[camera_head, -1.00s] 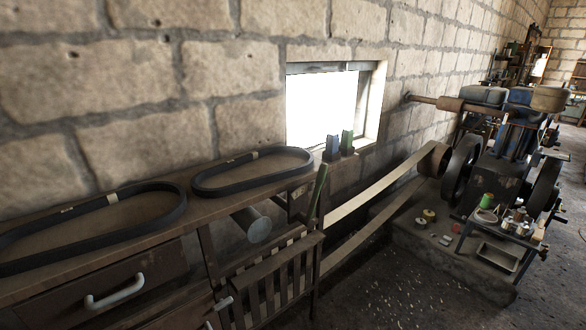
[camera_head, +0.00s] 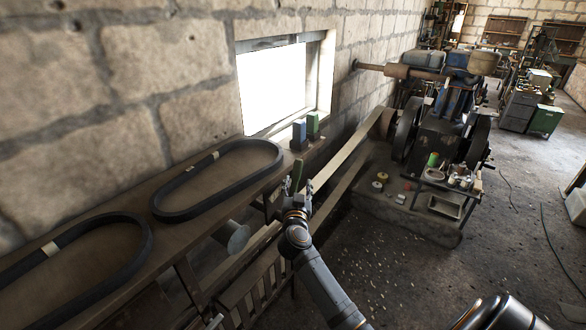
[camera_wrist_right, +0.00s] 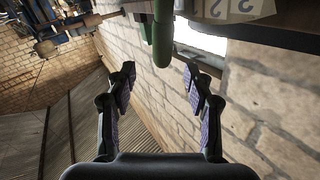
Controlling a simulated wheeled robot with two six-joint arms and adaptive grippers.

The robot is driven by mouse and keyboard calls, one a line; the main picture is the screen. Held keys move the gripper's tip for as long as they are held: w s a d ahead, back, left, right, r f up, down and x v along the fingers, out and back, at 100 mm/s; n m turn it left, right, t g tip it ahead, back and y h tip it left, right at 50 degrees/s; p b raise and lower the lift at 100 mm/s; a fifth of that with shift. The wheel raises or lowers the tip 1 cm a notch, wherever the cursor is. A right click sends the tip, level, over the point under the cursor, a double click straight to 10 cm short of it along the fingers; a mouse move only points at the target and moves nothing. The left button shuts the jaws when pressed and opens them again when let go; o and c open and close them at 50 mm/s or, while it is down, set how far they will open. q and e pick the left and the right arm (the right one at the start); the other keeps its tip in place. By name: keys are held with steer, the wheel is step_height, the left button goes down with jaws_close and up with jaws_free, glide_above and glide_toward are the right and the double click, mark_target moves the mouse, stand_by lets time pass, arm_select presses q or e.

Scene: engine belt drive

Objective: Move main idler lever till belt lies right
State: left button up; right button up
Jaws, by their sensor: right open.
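The idler lever (camera_head: 299,170) is a thin upright bar with a green handle, standing by the end of the bench. In the right wrist view the green handle (camera_wrist_right: 162,38) hangs ahead of and between the fingertips, apart from both. My right gripper (camera_head: 296,192) is at the lever; in its wrist view (camera_wrist_right: 160,78) the two fingers are spread wide, with nothing held. The wide tan belt (camera_head: 349,158) runs from the slatted guard up to the engine's pulley; its near part is partly hidden by my right arm. My left gripper does not show.
The bench (camera_head: 112,202) along the wall carries two black belts (camera_head: 215,178) and small blue and green boxes (camera_head: 312,124). A slatted wooden guard (camera_head: 253,290) stands below. The engine (camera_head: 440,135) is at the back right. Floor in the middle right is clear.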

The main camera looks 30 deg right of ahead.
mark_target(297, 172)
steer(key=x, duration=0.4)
steer(key=shift+w+a+f, duration=0.1)
steer(key=shift+w+f, duration=0.05)
steer(key=shift+w, duration=0.2)
steer(key=x, duration=0.4)
steer(key=shift+w+d, duration=0.15)
steer(key=shift+d, duration=0.05)
steer(key=shift+w+f, duration=0.1)
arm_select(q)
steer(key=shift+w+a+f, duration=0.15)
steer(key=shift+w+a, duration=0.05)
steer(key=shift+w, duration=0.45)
arm_select(e)
jaws_close()
